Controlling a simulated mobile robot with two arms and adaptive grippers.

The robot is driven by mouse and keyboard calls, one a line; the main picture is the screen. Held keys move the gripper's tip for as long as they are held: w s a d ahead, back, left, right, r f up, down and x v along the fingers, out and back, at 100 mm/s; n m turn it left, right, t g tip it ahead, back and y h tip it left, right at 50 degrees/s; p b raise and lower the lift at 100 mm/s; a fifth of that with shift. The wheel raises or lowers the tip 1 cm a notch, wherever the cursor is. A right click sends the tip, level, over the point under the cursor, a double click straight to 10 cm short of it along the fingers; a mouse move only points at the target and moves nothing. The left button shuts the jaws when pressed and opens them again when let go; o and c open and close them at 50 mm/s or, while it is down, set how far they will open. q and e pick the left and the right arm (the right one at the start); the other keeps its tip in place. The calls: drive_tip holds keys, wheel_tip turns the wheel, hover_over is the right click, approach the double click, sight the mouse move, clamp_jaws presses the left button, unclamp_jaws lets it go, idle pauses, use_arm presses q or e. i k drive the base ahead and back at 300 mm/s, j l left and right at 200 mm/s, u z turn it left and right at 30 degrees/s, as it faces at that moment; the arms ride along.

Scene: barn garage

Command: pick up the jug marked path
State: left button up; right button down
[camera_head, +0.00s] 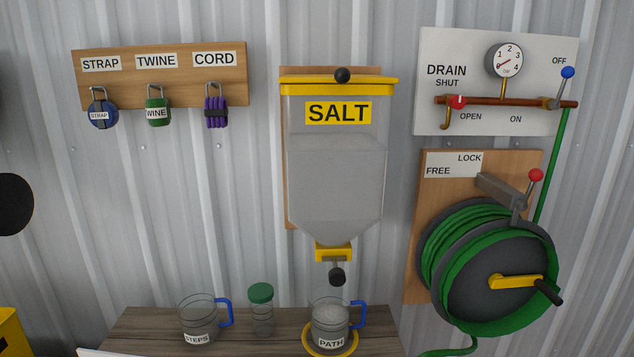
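The jug marked PATH (330,327) is a clear jug with a blue handle on its right side. It stands upright on a yellow ring (310,344) on the wooden shelf, below the salt dispenser's outlet. It looks partly filled with a greyish-white material. A second clear jug, marked STEPS (198,322), stands to its left, also with a blue handle on the right. Neither of my grippers shows in this view.
The salt dispenser (336,185) hangs above the shelf (262,345), its black knob (337,277) close over the PATH jug. A green-lidded jar (261,310) stands between the jugs. A green hose reel (490,270) is mounted at right. A yellow object (10,335) is at lower left.

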sight(329, 306)
drive_tip(key=l+u, duration=0.25)
drive_tip(key=u, duration=0.2)
drive_tip(key=l+u, duration=0.3)
drive_tip(key=u, duration=0.15)
